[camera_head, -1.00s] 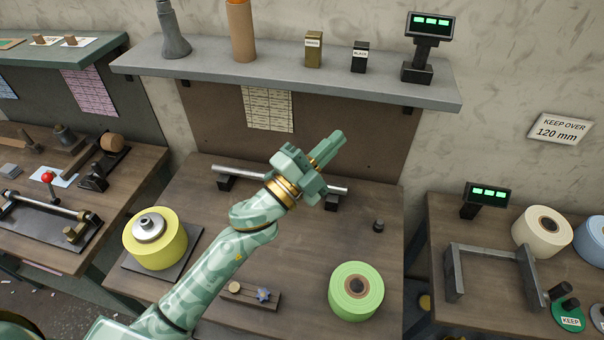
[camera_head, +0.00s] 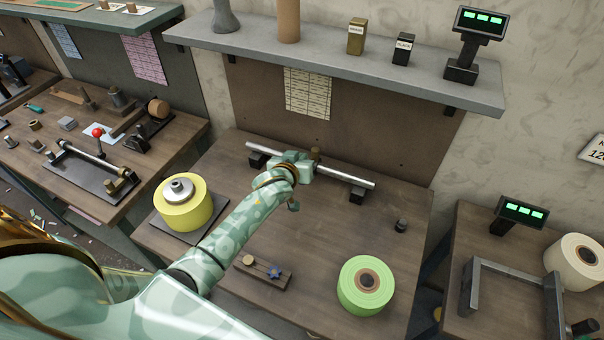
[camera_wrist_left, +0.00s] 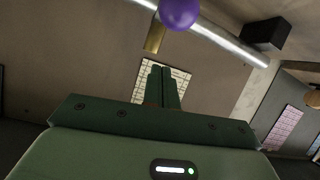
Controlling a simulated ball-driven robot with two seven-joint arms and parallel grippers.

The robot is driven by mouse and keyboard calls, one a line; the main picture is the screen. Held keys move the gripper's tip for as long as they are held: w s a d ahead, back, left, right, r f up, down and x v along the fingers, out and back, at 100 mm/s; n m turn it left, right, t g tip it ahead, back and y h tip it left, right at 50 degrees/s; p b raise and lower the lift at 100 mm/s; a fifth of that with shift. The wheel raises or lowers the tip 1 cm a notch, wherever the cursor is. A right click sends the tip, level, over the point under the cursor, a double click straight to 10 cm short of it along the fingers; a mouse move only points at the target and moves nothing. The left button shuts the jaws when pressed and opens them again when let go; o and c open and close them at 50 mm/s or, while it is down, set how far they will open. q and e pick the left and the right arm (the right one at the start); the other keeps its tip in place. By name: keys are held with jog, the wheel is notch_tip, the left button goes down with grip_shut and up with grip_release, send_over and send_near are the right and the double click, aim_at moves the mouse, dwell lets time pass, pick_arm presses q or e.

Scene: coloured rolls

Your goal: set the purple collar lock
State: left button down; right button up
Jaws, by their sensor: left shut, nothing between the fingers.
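A purple ball-shaped knob (camera_wrist_left: 179,12) shows at the top edge of the left wrist view, beside a brass collar (camera_wrist_left: 154,36) on a bright steel rod (camera_wrist_left: 225,44). In the head view the rod (camera_head: 345,176) lies on dark blocks on the middle bench, with the brass collar (camera_head: 316,153) partly showing behind my gripper. The purple knob cannot be made out there. My left gripper (camera_head: 300,166) is at the rod near the collar, its fingertips hard to see. In the left wrist view its fingers (camera_wrist_left: 163,74) are together and empty, apart from the knob. My right gripper is out of view.
A yellow roll (camera_head: 184,208) stands left on the bench and a green roll (camera_head: 366,290) front right. A small wooden block with a blue star knob (camera_head: 274,271) lies between them. A small dark weight (camera_head: 401,225) stands right of the rod. A grey shelf (camera_head: 330,65) overhangs behind.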

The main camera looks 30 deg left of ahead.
pick_arm(q)
jog(key=f, duration=0.2)
jog(key=shift+d+f, duration=0.2)
jog(key=shift+f, duration=0.2)
jog(key=shift+s+d+f+b, duration=0.15)
jog(key=shift+s+f+b, duration=0.15)
jog(key=shift+s, duration=0.2)
jog(key=shift+f, duration=0.1)
